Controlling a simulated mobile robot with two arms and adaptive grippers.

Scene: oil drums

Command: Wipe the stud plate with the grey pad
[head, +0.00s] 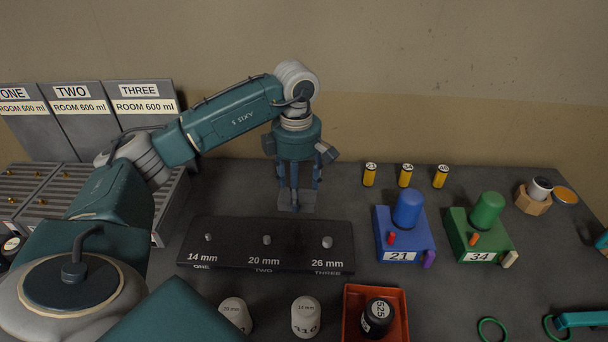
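The stud plate (222,258) is a long dark plate lying on the bench in the head view. It carries three short grey studs in a row, marked 14 mm, 20 mm and 26 mm. My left gripper (297,190) points down just behind the plate's far edge. Its fingers are closed around the grey pad (297,202), a small grey block at the fingertips. The pad is apart from the studs; whether it touches the bench is unclear.
White containers (306,317) and a red tray (353,315) with a black container (378,316) stand in front. A blue block (398,240) and a green block (478,238) are right of the plate. Grey panels (137,100) and racks are at left. Yellow cylinders (405,177) line the back.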

